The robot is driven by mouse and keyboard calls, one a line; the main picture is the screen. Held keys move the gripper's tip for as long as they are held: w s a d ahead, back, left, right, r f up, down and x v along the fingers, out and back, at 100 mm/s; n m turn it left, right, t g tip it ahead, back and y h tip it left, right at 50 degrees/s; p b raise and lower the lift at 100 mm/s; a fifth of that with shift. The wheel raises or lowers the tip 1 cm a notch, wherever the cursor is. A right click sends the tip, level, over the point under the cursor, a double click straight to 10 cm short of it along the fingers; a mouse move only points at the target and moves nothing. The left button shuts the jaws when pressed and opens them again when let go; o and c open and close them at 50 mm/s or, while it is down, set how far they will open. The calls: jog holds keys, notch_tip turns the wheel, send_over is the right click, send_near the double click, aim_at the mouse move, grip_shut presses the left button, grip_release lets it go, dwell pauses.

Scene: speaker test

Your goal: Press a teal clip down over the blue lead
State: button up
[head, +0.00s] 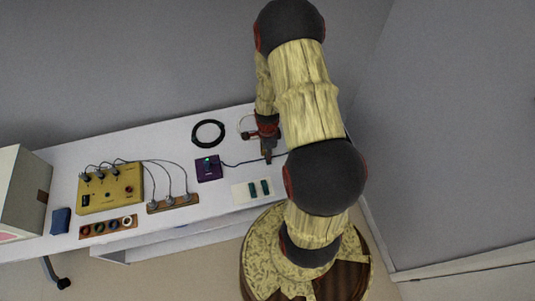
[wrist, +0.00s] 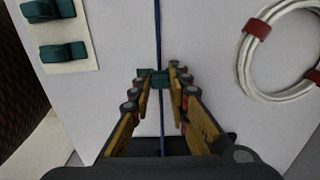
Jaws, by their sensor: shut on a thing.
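My gripper (wrist: 159,80) is shut on a teal clip (wrist: 158,76), which sits between the fingertips in the wrist view. The blue lead (wrist: 157,30) runs straight up the wrist view and passes at the clip. I cannot tell whether the clip is pressed onto it or just over it. In the head view my gripper (head: 267,155) is low over the table at the lead (head: 238,163), which comes from the purple box (head: 208,169). Two more teal clips (wrist: 63,52) (wrist: 48,10) lie on a pale card (wrist: 85,66), left of my gripper in the wrist view.
A white coiled cable (wrist: 244,62) with a red band lies right of my gripper in the wrist view. In the head view, a black coil (head: 208,122), a yellow box (head: 110,190) with grey cables and a wooden strip of knobs (head: 108,227) are on the white table (head: 165,139).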

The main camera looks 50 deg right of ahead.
jog(key=o, duration=0.8)
jog(key=shift+r+p, duration=2.75)
jog(key=shift+r, duration=1)
